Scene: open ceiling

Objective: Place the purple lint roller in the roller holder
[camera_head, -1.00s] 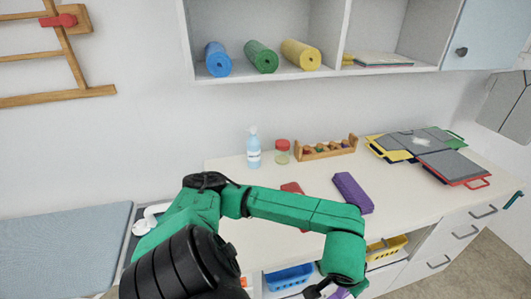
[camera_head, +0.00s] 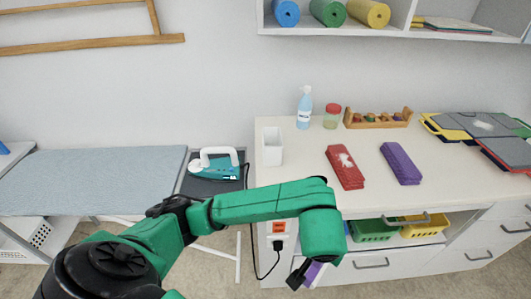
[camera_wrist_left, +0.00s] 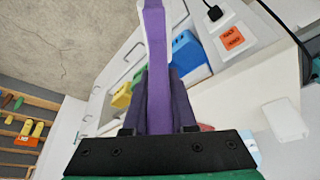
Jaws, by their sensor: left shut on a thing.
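The purple lint roller (camera_wrist_left: 156,60) is between the fingers of my left gripper (camera_wrist_left: 158,85) in the wrist view, with a white part at the top edge. In the head view, my left gripper (camera_head: 298,276) is low in front of the counter, shut on the roller (camera_head: 314,272), which is mostly hidden by my green arm. A white open-topped box (camera_head: 272,146), which looks like the roller holder, stands upright at the counter's left end. It also shows in the wrist view (camera_wrist_left: 285,120). The roller is apart from it. My right gripper is not in view.
On the counter (camera_head: 290,190) are a spray bottle (camera_head: 304,110), a red-lidded jar (camera_head: 332,117), a wooden rack (camera_head: 378,119), red (camera_head: 345,167) and purple (camera_head: 401,163) folded cloths. An iron (camera_head: 215,165) stands left of it. A socket (camera_head: 279,236) and cord are on the side.

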